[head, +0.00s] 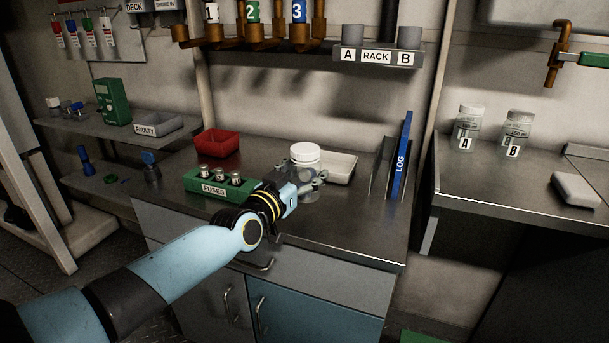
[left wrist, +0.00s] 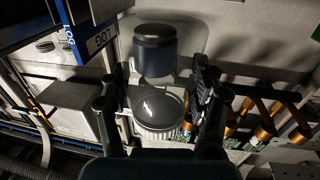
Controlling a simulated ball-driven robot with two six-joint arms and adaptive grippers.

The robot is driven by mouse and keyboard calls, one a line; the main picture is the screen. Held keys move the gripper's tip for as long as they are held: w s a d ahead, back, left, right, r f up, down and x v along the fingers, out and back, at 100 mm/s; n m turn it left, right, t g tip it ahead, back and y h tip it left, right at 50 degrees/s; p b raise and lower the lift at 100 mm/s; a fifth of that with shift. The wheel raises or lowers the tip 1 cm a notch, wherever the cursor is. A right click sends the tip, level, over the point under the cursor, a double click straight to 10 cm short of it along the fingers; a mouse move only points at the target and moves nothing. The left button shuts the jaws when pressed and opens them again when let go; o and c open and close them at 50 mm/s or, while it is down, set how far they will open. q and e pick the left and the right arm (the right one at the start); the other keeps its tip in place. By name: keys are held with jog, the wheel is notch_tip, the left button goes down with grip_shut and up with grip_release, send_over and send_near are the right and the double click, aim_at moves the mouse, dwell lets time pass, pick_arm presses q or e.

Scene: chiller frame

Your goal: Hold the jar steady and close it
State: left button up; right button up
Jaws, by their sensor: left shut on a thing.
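A clear jar (head: 309,196) with a white lid (head: 305,154) is near the middle of the steel counter. The lid sits at the jar's top; I cannot tell whether it is tight. My left gripper (head: 312,180) is shut on the jar's clear body, below the lid. The fingers hide part of the glass. In the left wrist view, the picture is upside down and dark. There the lid's ribbed edge (left wrist: 160,132) shows between the two fingers of my left gripper (left wrist: 160,100). My right gripper is in neither view.
A green fuse block (head: 213,188) and red bin (head: 210,143) are left of the jar. A white tray (head: 339,168) is close behind, and a blue LOG binder (head: 402,155) stands right. Jars A (head: 467,130) and B (head: 514,135) stand on the right counter. The front counter is clear.

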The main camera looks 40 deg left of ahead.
pick_arm(q)
jog(key=s+d+r+p, duration=0.1)
jog(key=d+r+p, duration=0.6)
jog(key=d, duration=0.4)
jog(key=shift+s+d+r, duration=0.15)
jog(key=shift+s+d, duration=0.15)
jog(key=shift+s, duration=0.05)
jog(key=o, duration=0.6)
jog(key=c, duration=1.1)
jog(key=shift+c, duration=0.2)
